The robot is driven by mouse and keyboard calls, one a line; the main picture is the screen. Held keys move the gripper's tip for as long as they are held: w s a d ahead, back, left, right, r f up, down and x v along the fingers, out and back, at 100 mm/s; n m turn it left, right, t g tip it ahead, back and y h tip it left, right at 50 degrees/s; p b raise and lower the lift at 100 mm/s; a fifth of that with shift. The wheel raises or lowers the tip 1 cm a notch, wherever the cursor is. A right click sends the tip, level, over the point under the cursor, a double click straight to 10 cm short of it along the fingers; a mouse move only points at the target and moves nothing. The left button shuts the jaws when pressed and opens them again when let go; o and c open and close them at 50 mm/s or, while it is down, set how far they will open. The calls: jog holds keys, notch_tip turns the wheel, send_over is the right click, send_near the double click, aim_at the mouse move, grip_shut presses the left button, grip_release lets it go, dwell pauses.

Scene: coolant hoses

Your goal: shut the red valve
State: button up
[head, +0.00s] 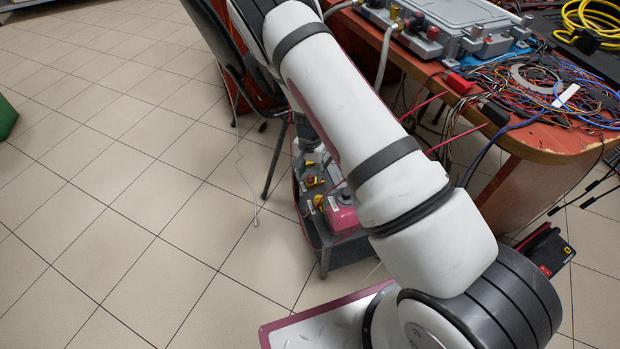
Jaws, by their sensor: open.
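No valve can be picked out with certainty as the red valve. A grey metal unit (445,22) with hoses on its front stands on the table at the top. Another small red part (309,180) sits among yellow-handled fittings on a low unit under the table, partly hidden by my arm. My arm crosses the middle of the view from top left to bottom right. My gripper is not in view.
The red-brown table (535,148) fills the upper right, with tangled wires (560,90) and a yellow cable coil (592,22) on it. A dark chair (222,40) stands behind my arm. A pink box (343,213) is on the low unit.

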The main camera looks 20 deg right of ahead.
jog(key=shift+f, duration=0.65)
grip_shut()
